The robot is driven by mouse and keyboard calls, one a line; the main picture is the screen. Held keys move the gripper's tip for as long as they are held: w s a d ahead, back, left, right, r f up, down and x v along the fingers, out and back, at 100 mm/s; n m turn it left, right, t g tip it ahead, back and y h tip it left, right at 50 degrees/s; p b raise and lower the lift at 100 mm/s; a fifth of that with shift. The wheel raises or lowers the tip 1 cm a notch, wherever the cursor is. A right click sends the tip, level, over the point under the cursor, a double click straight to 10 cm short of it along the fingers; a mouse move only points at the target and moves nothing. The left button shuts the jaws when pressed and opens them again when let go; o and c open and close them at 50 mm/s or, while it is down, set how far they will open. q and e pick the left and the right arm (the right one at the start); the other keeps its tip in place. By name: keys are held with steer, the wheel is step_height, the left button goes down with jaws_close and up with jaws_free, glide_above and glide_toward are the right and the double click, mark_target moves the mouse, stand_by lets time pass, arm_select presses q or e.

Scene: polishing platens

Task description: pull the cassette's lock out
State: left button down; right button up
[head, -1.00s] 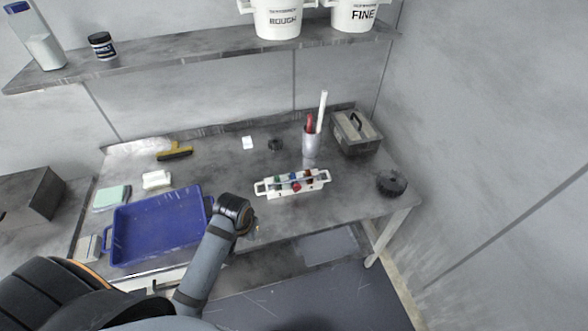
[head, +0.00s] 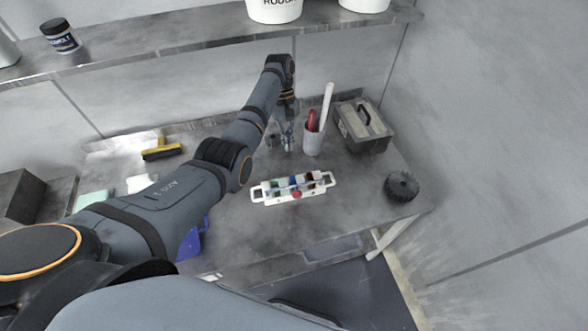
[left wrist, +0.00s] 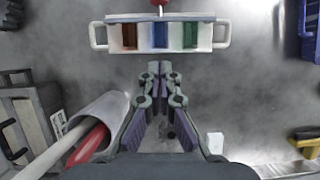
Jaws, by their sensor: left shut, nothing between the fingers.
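The white cassette (head: 293,188) lies on the table with a handle at each end; it also shows at the top of the left wrist view (left wrist: 208,35). Red, blue and green pieces sit in its slots. A red knob (head: 297,195) stands out on its near long side, and shows cut off at the top edge of the left wrist view (left wrist: 158,3). I cannot tell for sure that it is the lock. My left gripper (head: 287,143) is behind the cassette, pointing down, shut and empty, apart from it. My right gripper is out of view.
A cup (head: 313,140) with red and white tools stands close to the right of my left gripper. A grey box (head: 364,128) and a black round part (head: 401,186) are farther right. A yellow brush (head: 161,152) lies left. The blue tray (head: 190,240) is mostly hidden by my arm.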

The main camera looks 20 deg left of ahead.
mark_target(294, 185)
arm_select(q)
steer(key=x, duration=0.4)
steer(key=s+p+x, duration=0.1)
steer(key=x, duration=0.4)
steer(key=shift+d+r+p, duration=0.2)
steer(key=shift+r+p, duration=0.05)
steer(key=shift+p, duration=0.05)
steer(key=s+d+p, duration=0.1)
steer(key=s+p, duration=0.1)
steer(key=p, duration=0.1)
steer(key=shift+s+d+f, duration=0.3)
steer(key=shift+d+f, duration=0.05)
steer(key=shift+s+d+p, duration=0.25)
steer(key=shift+s+p, duration=0.05)
steer(key=shift+s, duration=0.2)
steer(key=shift+f, duration=0.15)
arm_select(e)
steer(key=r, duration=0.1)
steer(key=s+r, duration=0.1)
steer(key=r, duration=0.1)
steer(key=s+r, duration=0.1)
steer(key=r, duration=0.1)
